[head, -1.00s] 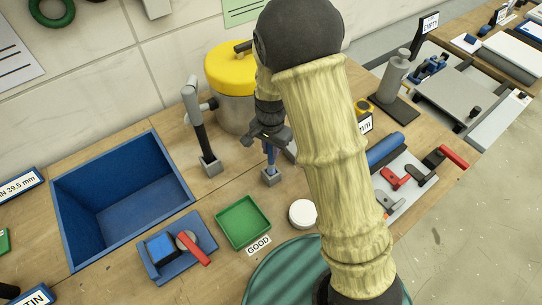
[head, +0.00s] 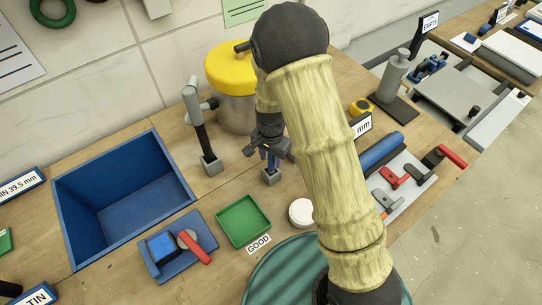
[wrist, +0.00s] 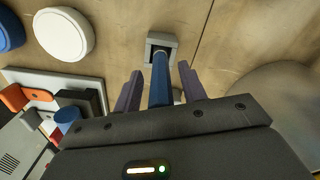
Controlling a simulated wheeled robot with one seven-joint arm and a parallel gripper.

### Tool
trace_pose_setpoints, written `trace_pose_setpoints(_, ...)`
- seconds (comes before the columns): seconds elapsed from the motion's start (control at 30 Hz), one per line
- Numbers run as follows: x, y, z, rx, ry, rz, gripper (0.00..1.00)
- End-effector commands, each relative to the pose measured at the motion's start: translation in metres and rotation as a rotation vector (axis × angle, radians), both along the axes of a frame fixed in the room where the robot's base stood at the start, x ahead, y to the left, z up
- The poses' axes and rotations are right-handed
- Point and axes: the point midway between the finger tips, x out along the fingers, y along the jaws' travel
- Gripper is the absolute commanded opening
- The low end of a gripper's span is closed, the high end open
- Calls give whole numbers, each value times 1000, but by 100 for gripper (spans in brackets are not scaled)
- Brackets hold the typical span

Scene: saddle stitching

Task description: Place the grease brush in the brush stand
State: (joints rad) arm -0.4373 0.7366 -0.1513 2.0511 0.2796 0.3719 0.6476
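The grease brush, seen as a blue handle (wrist: 160,80), stands upright with its far end in the small square grey brush stand (wrist: 152,42). In the head view, a bit of the blue brush (head: 271,164) shows above the stand (head: 272,178). My gripper (wrist: 160,85) is around the handle, one finger on each side, with a visible gap on both sides. It is open. In the head view, my gripper (head: 268,149) is just above the stand and hides the upper part of the brush.
A black post with a grey head (head: 199,125) stands left of the stand, and a yellow-lidded pot (head: 232,85) behind. A clamp fixture (head: 405,185) stands right.

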Motion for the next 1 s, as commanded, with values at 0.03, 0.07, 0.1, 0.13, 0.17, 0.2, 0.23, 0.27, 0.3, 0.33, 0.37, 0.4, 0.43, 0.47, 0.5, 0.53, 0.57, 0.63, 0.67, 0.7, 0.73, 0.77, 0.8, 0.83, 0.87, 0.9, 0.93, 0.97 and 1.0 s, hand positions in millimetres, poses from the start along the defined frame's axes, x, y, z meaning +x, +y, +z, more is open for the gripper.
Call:
trace_pose_setpoints(0.03, 0, 0, 0, 0, 0, 0, 41)
trace_pose_setpoints(0.07, 0, 0, 0, 0, 0, 0, 41)
trace_pose_setpoints(0.1, 0, 0, 0, 0, 0, 0, 41)
trace_pose_setpoints(0.13, 0, 0, 0, 0, 0, 0, 41)
trace_pose_setpoints(0.17, 0, 0, 0, 0, 0, 0, 41)
trace_pose_setpoints(0.2, 0, 0, 1, 0, 0, 0, 41)
trace_pose_setpoints(0.23, 0, 0, 2, 0, 0, 0, 41)
trace_pose_setpoints(0.27, 0, 0, 3, 0, 0, 0, 41)
trace_pose_setpoints(0.3, 0, 0, 5, 1, -1, 0, 41)
trace_pose_setpoints(0.33, 0, 0, 6, 0, -1, 1, 41)
trace_pose_setpoints(0.37, 0, 1, 8, 1, -1, 1, 41)
trace_pose_setpoints(0.4, 0, 1, 11, 1, -2, 1, 41)
trace_pose_setpoints(0.43, 1, 1, 15, 1, -3, 1, 41)
trace_pose_setpoints(0.47, 1, 1, 18, 1, -3, 1, 41)
trace_pose_setpoints(0.5, 1, 1, 23, 1, -3, 0, 41)
trace_pose_setpoints(0.53, 1, 1, 28, 2, -5, 0, 41)
trace_pose_setpoints(0.57, 1, 1, 32, 2, -5, 0, 41)
trace_pose_setpoints(0.63, 1, 1, 44, 2, -5, 2, 41)
trace_pose_setpoints(0.67, 1, 1, 49, 2, -6, 2, 41)
trace_pose_setpoints(0.7, 1, 1, 55, 3, -5, 1, 41)
trace_pose_setpoints(0.73, 1, 1, 61, 3, -5, 1, 41)
trace_pose_setpoints(0.77, 1, 1, 66, 3, -5, 1, 41)
trace_pose_setpoints(0.8, 1, 1, 73, 2, -5, 1, 41)
trace_pose_setpoints(0.83, 1, 1, 78, 3, -5, 1, 41)
trace_pose_setpoints(0.87, 1, 1, 84, 3, -5, 1, 41)
trace_pose_setpoints(0.9, 1, 1, 91, 3, -5, 1, 41)
trace_pose_setpoints(0.93, 1, 1, 96, 3, -5, 1, 41)
trace_pose_setpoints(0.97, 0, 1, 101, 2, -5, 1, 41)
trace_pose_setpoints(1.0, 1, 1, 107, 2, -4, 1, 41)
